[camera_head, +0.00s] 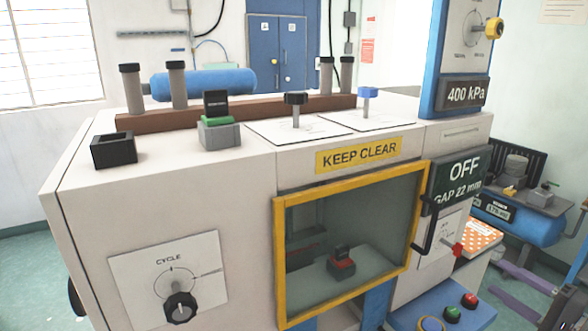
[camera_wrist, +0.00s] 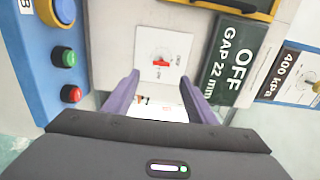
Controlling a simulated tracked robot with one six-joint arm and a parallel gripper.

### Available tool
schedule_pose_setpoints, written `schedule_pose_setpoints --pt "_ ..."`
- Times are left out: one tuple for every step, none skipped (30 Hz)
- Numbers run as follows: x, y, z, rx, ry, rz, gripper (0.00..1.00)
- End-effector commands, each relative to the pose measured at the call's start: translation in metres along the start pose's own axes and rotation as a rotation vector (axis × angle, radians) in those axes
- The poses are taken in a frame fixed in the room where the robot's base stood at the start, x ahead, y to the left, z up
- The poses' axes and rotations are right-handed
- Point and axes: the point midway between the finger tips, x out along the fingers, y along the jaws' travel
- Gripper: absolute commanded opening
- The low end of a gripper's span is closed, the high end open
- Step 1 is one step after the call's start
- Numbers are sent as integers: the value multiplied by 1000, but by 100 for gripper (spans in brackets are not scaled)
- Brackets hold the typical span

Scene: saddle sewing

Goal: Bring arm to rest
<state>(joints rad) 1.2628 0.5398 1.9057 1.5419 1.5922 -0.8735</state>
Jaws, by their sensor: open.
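My gripper (camera_wrist: 158,92) is open, its two purple fingers spread apart in the wrist view with nothing held between them. The fingers point toward the front panel with the small red switch (camera_wrist: 160,63). In the head view, purple finger parts of my gripper (camera_head: 522,278) show at the lower right, to the right of the machine. The red switch also shows in the head view (camera_head: 458,249), below the OFF / GAP 22 mm display (camera_head: 460,180). Most of my arm is out of view.
The white machine (camera_head: 200,240) has a yellow-framed window (camera_head: 277,265) with a black handle (camera_head: 425,225). A blue button box (camera_head: 470,318) juts out at the front right. Behind are a blue tank (camera_head: 540,228) and an orange patterned item (camera_head: 482,238). Green floor shows at the left.

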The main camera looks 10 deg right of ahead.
Motion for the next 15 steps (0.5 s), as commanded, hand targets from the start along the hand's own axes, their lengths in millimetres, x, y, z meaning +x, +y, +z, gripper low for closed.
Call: schedule_pose_setpoints --pt "0 1 -1 14 3 3 52" --pt "0 2 -1 27 6 8 52" --pt "0 6 -2 50 7 22 52" --pt "0 10 -1 71 5 40 52" --pt "0 17 2 96 -1 63 52" --pt "-1 28 7 133 -9 99 52" --pt "-2 36 11 162 -17 127 52" --pt "-3 45 16 191 -24 157 52" --pt "-4 56 25 226 -36 198 52" --pt "-6 63 31 248 -43 230 52" --pt "-8 69 37 267 -51 262 52" --pt "-10 75 46 288 -63 307 52" --pt "-10 79 54 302 -75 340 52" --pt "-9 83 62 312 -87 376 52" --pt "-8 87 74 323 -106 425 52"
